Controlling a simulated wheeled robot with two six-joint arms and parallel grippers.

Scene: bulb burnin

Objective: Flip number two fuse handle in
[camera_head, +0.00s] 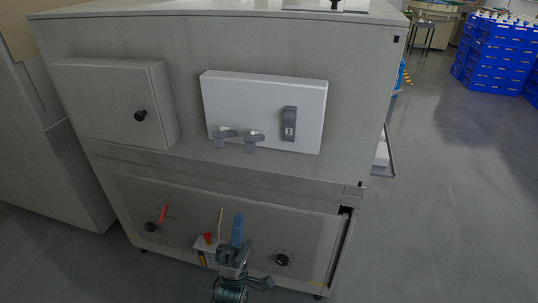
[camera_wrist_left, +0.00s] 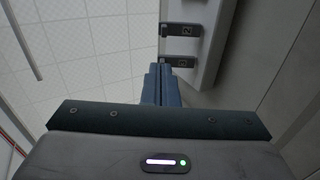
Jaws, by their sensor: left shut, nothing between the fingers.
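The white fuse panel (camera_head: 262,93) is on the front of the grey cabinet. Two grey fuse handles, a left one (camera_head: 222,136) and a right one (camera_head: 252,138), stick out side by side along its lower edge. In the left wrist view, both handles show, one above (camera_wrist_left: 178,30) and one below (camera_wrist_left: 177,62). The upper one carries a mark like a 2; the lower one's mark is too small to read. My left gripper (camera_head: 238,219) is shut and empty, below the handles in the head view. Its blue fingers (camera_wrist_left: 160,82) point towards the lower handle in the wrist view; contact cannot be told.
A grey switch (camera_head: 289,123) is on the panel's right side. A cabinet door with a black knob (camera_head: 140,115) is to the left. Below are a red lever (camera_head: 163,214), a black dial (camera_head: 282,260) and a small box with a red button (camera_head: 207,240). Open floor lies right.

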